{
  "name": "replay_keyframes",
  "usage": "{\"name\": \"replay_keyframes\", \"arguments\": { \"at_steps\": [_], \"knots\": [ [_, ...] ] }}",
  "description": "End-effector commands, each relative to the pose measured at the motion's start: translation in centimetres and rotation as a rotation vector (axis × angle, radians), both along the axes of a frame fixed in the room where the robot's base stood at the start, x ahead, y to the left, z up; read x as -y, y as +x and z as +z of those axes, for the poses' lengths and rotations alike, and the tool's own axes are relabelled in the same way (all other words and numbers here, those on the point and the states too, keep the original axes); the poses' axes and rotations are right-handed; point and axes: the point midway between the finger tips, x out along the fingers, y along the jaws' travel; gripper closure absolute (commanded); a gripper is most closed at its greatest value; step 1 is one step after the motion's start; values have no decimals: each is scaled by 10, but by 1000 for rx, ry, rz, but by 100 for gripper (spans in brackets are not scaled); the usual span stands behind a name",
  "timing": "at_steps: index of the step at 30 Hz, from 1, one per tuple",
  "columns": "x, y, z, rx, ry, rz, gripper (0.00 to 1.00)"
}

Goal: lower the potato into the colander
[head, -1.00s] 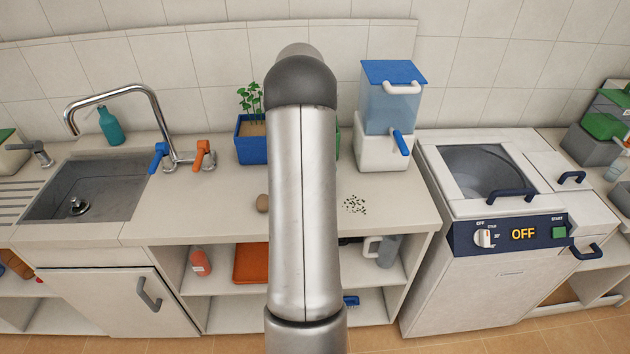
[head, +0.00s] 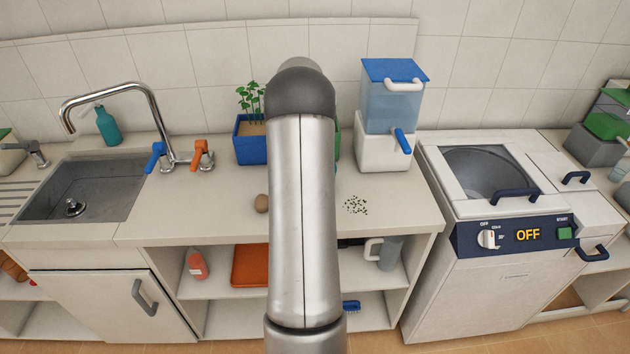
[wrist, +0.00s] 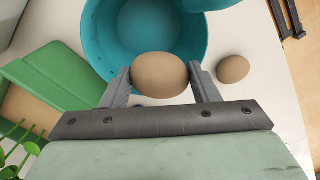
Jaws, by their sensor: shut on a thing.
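My gripper (wrist: 161,80) is shut on a brown potato (wrist: 160,75), one finger on each side, in the wrist view. The teal round colander (wrist: 190,60) lies beyond the fingers, and the held potato overlaps its near rim in the picture. The height of the potato above the rim is hard to tell. A further potato (wrist: 233,69) is on the counter to the right; a potato also shows in the head view (head: 262,203). There my arm hides the gripper and the colander.
A green box-like thing (wrist: 60,75) stands left of the gripper. A second teal piece (wrist: 210,3) cuts into the top edge. On the counter (head: 200,220) are a blue planter (head: 251,148), a water dispenser (head: 384,145) and scattered dark bits (head: 356,204). The sink (head: 85,190) is left.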

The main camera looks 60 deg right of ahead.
Motion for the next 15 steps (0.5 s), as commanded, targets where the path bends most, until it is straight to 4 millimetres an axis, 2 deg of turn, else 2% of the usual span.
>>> {"name": "replay_keyframes", "arguments": {
  "at_steps": [15],
  "knots": [
    [0, 0, -27, 1, -1, 0, 68]
  ]
}}
